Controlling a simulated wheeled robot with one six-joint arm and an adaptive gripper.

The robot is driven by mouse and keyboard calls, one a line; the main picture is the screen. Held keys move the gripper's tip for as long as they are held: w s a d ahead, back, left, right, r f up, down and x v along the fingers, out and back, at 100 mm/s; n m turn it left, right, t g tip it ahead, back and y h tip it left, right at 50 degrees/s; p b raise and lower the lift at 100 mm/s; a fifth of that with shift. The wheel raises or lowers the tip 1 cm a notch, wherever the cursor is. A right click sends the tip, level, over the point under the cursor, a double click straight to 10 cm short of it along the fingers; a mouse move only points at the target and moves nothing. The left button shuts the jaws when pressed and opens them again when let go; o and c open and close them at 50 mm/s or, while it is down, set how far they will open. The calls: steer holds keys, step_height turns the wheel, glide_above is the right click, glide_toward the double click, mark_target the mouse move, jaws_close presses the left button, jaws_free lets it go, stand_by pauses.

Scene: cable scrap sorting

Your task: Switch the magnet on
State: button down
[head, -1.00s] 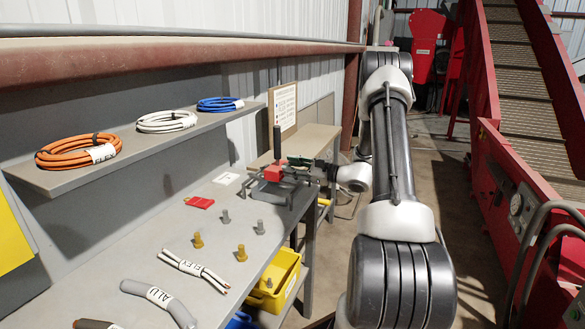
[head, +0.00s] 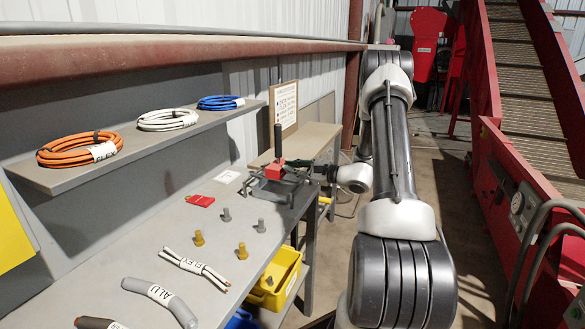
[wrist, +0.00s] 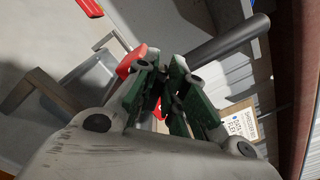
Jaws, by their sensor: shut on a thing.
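The magnet seems to be the red block (head: 273,172) with a black upright handle (head: 278,141), in a low grey metal frame (head: 289,188) at the workbench's far end. My gripper (head: 309,166) reaches it from the right, low beside the handle. In the wrist view the green-padded fingers (wrist: 165,97) are close together at the red part (wrist: 132,60). The dark handle (wrist: 230,38) runs past them to the upper right. The fingers hide the gripped spot, so I cannot tell which part of the magnet they hold.
A red tag (head: 201,200), several grey and brass bolts (head: 242,251), a white cable piece (head: 196,268) and a grey cable piece (head: 160,297) lie on the bench (head: 100,270). A yellow bin (head: 278,283) stands below its right edge. Cable coils (head: 168,119) rest on the shelf above.

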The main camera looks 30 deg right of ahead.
steer(key=c, duration=1.5)
jaws_free()
steer(key=v, duration=1.2)
steer(key=shift+d, duration=0.1)
